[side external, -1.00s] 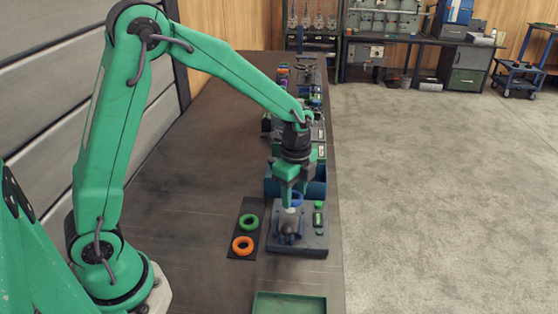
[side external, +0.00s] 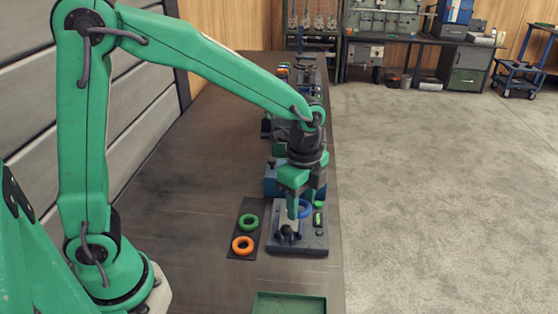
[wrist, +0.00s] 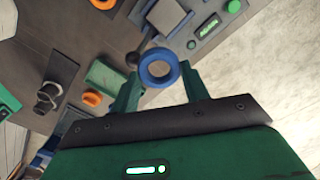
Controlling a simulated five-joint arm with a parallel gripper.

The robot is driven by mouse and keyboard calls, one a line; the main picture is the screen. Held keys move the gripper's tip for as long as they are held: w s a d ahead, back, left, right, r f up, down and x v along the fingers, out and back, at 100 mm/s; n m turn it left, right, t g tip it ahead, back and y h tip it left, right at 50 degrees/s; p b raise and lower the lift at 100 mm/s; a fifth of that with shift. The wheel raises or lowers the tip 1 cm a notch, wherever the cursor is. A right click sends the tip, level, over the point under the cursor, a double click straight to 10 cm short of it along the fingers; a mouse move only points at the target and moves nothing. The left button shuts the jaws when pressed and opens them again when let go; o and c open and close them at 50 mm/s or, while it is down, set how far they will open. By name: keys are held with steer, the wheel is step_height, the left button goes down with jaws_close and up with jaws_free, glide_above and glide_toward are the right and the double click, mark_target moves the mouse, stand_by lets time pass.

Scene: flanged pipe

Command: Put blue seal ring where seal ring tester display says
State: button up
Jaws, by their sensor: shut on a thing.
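The blue seal ring (side external: 305,208) is held between the fingers of my gripper (side external: 299,206), above the seal ring tester. In the wrist view the blue ring (wrist: 158,68) sits between the fingertips of my gripper (wrist: 158,82), its hole facing the camera. The tester is a grey block (side external: 313,243) with a dark fixture, a small display (side external: 318,219) and green round parts. The display (wrist: 208,28) also shows in the wrist view with green marks, too small to read. My gripper partly hides the fixture.
A green tray (side external: 290,304) is at the front. A blue body (side external: 273,186) and other equipment stand behind. The bench left of the mat is clear.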

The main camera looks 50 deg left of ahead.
steer(key=shift+r, duration=0.1)
stand_by(0.3)
steer(key=shift+r, duration=1.3)
steer(key=shift+w, duration=0.15)
steer(key=w+a+f+n, duration=0.2)
steer(key=w+a+n, duration=0.1)
steer(key=w+a, duration=0.4)
steer(key=w+a+f+n, duration=0.2)
steer(key=w+a, duration=0.5)
steer(key=w, duration=0.4)
steer(key=shift+w+f+n, duration=0.15)
steer(key=shift+f+n, duration=0.15)
steer(key=shift+n, duration=0.2)
steer(key=shift+a+f, duration=0.1)
steer(key=shift+f, duration=0.1)
steer(key=shift+f, duration=1.9)
steer(key=shift+f, duration=1.6)
